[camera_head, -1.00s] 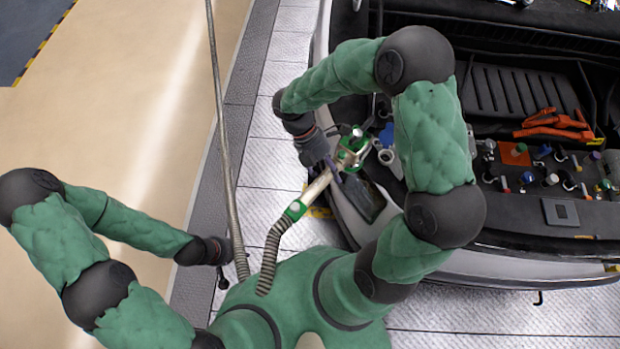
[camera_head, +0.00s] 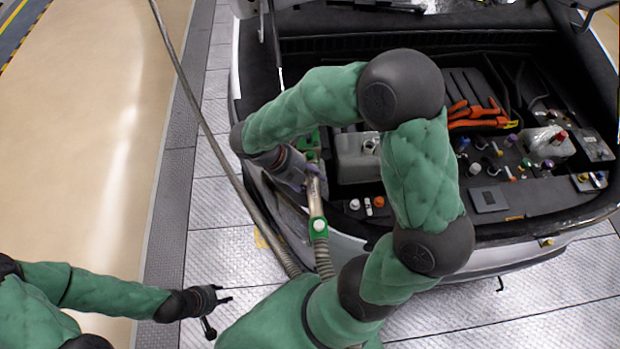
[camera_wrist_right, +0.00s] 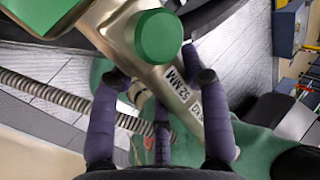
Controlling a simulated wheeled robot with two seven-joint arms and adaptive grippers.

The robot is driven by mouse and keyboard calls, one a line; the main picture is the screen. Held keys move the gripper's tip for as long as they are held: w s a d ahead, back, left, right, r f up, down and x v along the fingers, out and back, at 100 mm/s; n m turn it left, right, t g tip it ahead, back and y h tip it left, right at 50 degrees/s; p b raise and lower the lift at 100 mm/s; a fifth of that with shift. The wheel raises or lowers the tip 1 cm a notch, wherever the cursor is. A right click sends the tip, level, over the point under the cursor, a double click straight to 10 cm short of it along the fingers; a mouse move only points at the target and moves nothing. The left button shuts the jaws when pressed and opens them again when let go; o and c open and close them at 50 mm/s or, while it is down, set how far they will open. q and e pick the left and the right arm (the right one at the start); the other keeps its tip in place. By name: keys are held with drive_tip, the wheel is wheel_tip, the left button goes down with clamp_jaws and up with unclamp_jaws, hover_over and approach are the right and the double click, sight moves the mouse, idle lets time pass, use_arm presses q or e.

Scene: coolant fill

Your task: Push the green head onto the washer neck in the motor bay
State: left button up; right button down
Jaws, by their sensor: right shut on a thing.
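The green head (camera_head: 309,143) sits at the end of a metal filler tube at the left edge of the motor bay, partly hidden by my right arm and hand. My right gripper (camera_head: 308,180) is shut on the filler tube. In the right wrist view its purple fingers (camera_wrist_right: 160,115) wrap the tube (camera_wrist_right: 165,75), marked 52 MM, with a green round knob (camera_wrist_right: 158,36). The green head is partly cut off at upper left there. I cannot make out the washer neck for certain. My left gripper (camera_head: 219,311) is open and empty over the floor, lower left.
A ribbed hose (camera_head: 322,260) hangs from the tube, and a long hose (camera_head: 215,140) crosses the left. A pale tank (camera_head: 355,158) stands beside the head in the bay. Orange cables (camera_head: 478,115) and several coloured caps lie to the right. The floor at left is clear.

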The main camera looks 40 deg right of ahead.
idle(0.3)
drive_tip(key=shift+r+p, duration=0.1)
drive_tip(key=shift+p, duration=0.4)
wheel_tip(320, 180, down, 6)
drive_tip(key=b, duration=0.3)
drive_tip(key=shift+p, duration=1.15)
idle(2.0)
drive_tip(key=shift+f+b, duration=0.8)
drive_tip(key=shift+f, duration=0.9)
idle(0.7)
drive_tip(key=c, duration=0.5)
unclamp_jaws()
drive_tip(key=shift+c, duration=0.2)
drive_tip(key=shift+s+a+f, duration=0.1)
drive_tip(key=v, duration=1.2)
